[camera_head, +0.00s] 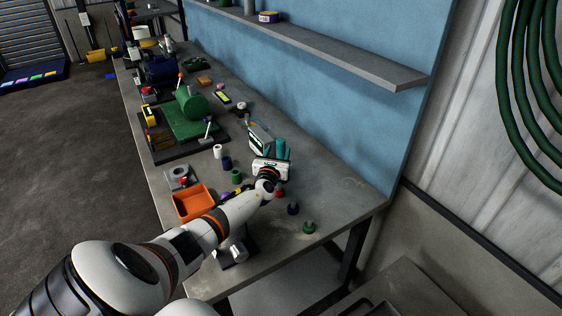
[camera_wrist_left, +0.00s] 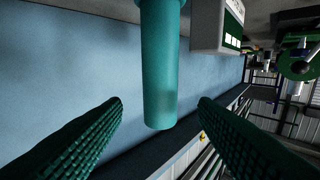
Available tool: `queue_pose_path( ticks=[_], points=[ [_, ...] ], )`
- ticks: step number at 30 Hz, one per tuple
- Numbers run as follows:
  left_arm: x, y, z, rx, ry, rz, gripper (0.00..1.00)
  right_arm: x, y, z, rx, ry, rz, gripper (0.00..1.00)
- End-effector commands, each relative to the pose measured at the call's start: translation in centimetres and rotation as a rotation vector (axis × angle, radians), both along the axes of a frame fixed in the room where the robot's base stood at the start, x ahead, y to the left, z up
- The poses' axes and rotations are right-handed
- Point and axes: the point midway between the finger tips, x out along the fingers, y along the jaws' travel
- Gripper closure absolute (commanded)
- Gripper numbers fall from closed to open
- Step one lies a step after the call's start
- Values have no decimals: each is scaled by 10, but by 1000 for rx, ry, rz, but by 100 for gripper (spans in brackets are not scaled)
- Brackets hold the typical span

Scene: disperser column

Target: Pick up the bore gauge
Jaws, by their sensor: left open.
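A teal cylinder, which I take to be the bore gauge (camera_wrist_left: 160,70), stands between my left fingers in the left wrist view. A wider collar shows at the top edge of that picture; the rest is cut off. In the head view, teal shapes (camera_head: 281,147) show just beyond my left gripper (camera_head: 276,157); I cannot clearly separate gauge from fingers there. My left gripper is open, also in the left wrist view (camera_wrist_left: 160,112), with one textured finger either side of the cylinder and gaps on both sides. My right gripper is not in view.
A white box with a green panel (camera_head: 260,138) stands close beside the teal shapes. An orange tray (camera_head: 193,202) and several small coloured pieces lie around my left arm. A green machine (camera_head: 189,112) sits farther back. The blue wall (camera_head: 330,90) and grey shelf (camera_head: 330,52) bound the bench.

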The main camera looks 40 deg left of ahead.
Motion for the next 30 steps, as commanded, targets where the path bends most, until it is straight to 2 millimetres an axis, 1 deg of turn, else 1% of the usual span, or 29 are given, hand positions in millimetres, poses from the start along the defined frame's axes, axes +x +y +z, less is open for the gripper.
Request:
queue_pose_path(
  ticks=[1, 8, 15, 18, 23, 30],
  points=[
    [6, 3, -3, 0, -2, 1, 46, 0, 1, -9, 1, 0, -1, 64],
    [16, 9, -2, -1, -2, 1, 46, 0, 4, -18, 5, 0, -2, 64],
    [43, 23, -5, -2, -5, 2, 46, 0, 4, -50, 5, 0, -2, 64],
    [51, 28, -4, -2, -2, 1, 46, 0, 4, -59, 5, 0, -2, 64],
    [57, 31, -1, -2, -1, 0, 46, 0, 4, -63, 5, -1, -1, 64],
    [57, 31, 0, -3, -1, 0, 46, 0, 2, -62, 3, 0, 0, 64]
  ],
)
